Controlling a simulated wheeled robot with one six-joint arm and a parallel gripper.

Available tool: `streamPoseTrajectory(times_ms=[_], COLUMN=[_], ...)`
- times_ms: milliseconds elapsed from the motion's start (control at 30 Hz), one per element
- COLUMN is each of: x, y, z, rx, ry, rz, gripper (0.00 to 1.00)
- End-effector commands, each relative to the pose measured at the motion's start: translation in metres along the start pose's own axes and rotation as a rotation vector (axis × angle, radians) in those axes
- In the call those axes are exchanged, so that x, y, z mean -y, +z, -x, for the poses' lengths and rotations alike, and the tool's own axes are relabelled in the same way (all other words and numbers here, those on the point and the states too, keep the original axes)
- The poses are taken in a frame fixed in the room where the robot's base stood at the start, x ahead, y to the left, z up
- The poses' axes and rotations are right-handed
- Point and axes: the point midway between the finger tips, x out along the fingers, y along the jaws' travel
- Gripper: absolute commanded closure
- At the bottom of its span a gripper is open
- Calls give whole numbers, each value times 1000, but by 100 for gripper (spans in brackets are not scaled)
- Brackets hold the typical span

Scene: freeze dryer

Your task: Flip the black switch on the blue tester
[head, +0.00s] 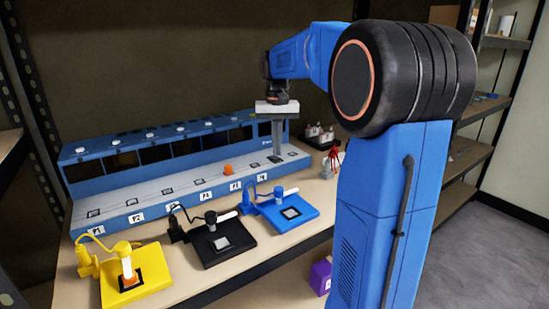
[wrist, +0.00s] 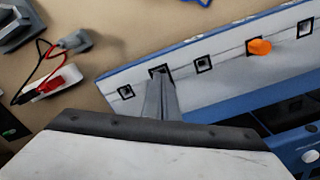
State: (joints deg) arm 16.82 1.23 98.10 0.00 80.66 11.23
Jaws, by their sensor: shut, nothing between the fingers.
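The blue tester (head: 302,222) lies on the table at the front right of the row, with a pale square on its top and a white rod at its back. I cannot make out its black switch. My gripper (head: 277,151) points down above the right end of the long blue rack (head: 135,219), behind the blue tester and apart from it. Its fingers are shut and empty. In the wrist view my gripper (wrist: 158,82) reaches over the rack's white ledge (wrist: 225,65), near a black-framed square. The blue tester is not clearly seen there.
A black tester (head: 244,255) and a yellow tester (head: 158,290) stand left of the blue one. An orange piece (head: 229,169) sits on the rack ledge. A red item (head: 332,161) and small white-topped containers (head: 318,133) stand right of the rack. A purple box (head: 320,278) is lower down.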

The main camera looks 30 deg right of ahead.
Motion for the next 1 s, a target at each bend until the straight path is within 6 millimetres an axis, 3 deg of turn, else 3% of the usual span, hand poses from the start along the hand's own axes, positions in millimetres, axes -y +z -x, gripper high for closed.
streamPoseTrajectory(times_ms=[1000], x=[0], y=[0], z=[-12], rx=[0], ry=[0], rz=[0], gripper=[100])
